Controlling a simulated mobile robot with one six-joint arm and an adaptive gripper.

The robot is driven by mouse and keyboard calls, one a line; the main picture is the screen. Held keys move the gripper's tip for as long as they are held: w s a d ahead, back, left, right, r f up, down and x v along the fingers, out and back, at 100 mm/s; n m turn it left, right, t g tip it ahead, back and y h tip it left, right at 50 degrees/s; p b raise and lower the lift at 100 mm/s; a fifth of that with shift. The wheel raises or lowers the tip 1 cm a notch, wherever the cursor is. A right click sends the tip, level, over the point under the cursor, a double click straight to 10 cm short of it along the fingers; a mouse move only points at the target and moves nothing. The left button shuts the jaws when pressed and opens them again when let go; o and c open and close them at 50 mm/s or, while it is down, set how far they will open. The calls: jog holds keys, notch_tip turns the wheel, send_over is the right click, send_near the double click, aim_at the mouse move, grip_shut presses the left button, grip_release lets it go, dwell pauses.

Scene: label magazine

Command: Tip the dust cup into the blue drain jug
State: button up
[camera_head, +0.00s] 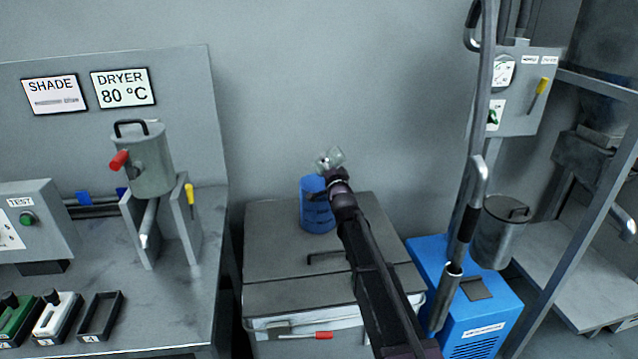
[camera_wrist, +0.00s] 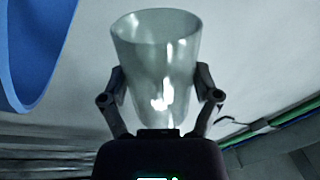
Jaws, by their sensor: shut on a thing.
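The dust cup (camera_wrist: 155,60) is a clear, see-through cup held between the two fingers of my gripper (camera_wrist: 160,95) in the wrist view. In the head view the cup (camera_head: 330,159) is tilted above the rim of the blue drain jug (camera_head: 316,212), with my gripper (camera_head: 335,175) just right of the jug's top. The jug stands upright on the grey lidded bin. Its blue rim (camera_wrist: 38,90) shows at the left of the wrist view, apart from the cup. I cannot make out any dust in the cup.
The grey bin (camera_head: 275,262) has a black lid handle and a red-handled latch. A workbench (camera_head: 175,310) with a dryer hopper (camera_head: 146,165) stands to the left. A blue unit (camera_head: 480,318) and metal pipes stand to the right. The grey wall is close behind the jug.

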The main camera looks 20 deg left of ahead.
jog(key=shift+s+a+r+n+g+p, duration=0.1)
jog(key=shift+a+n+g+p, duration=0.1)
jog(key=shift+n, duration=0.35)
jog(key=shift+s+a+r+n+g+p, duration=0.1)
jog(key=shift+a+n+g+p, duration=0.1)
jog(key=shift+n, duration=0.35)
dwell(0.5)
jog(key=shift+f, duration=0.15)
dwell(0.8)
jog(key=shift+w+d+f+m+t+b, duration=0.15)
jog(key=shift+d+m+t+b, duration=0.2)
jog(key=shift+m, duration=0.65)
jog(key=shift+w+d+f+m+t+b, duration=0.15)
jog(key=shift+d+m+t+b, duration=0.2)
jog(key=shift+m, duration=0.65)
jog(key=shift+r, duration=0.1)
jog(key=shift+m+h, duration=0.4)
